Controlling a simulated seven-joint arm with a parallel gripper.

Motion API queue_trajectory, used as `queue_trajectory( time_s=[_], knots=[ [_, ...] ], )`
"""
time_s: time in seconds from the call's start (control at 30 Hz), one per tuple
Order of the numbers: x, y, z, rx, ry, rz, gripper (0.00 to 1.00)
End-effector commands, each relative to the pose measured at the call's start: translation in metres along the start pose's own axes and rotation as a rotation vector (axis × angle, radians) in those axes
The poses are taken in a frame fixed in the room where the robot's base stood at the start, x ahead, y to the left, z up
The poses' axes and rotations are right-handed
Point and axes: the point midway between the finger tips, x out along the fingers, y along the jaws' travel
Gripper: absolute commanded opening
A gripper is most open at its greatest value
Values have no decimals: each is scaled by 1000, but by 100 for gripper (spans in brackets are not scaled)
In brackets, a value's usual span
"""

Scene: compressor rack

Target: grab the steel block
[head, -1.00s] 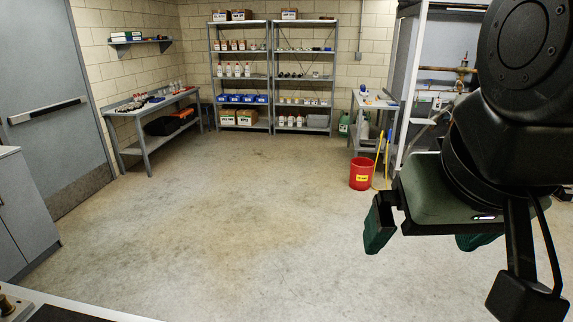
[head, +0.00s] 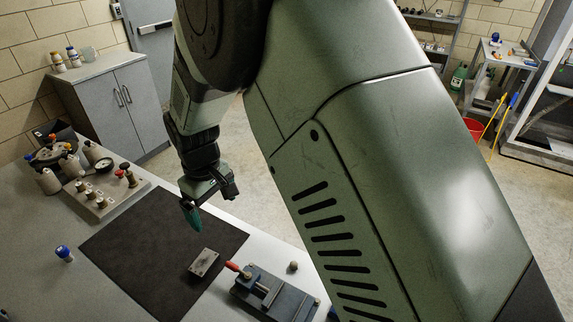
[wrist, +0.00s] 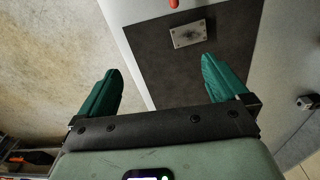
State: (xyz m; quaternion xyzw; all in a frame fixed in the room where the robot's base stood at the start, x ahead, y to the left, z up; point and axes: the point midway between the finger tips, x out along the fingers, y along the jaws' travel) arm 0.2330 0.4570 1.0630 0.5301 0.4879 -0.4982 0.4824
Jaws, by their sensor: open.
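The steel block (head: 203,262) is a small grey rectangular piece lying flat on the dark mat (head: 142,260) on the workbench. In the wrist view the steel block (wrist: 188,34) lies on the mat beyond my fingertips, a little right of the midline between them. My gripper (head: 192,214) hangs above the far edge of the mat in the head view, apart from the block. In the wrist view my gripper (wrist: 160,65) has its two green fingers spread wide with nothing between them.
A vise with a red handle (head: 266,290) stands right of the block, with a small round knob (head: 293,266) beside it. A board of knobs (head: 105,193) and several bottles stand at the left. The mat is otherwise clear.

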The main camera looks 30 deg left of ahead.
Motion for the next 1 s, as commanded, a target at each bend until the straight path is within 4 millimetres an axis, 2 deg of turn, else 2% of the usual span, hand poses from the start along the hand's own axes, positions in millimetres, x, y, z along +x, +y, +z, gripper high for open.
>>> queue_trajectory(
  time_s=[0.03,0.1,0.23,0.5,0.77,1.0],
  knots=[
    [22,-19,-10,-48,-16,-11,100],
    [40,-36,-18,-93,-27,-19,100],
    [60,-52,-25,-133,-37,-27,100],
    [100,-55,-23,-137,-39,-29,100],
    [122,-56,-21,-136,-39,-29,100],
    [157,-59,-17,-135,-39,-29,100]
  ],
)
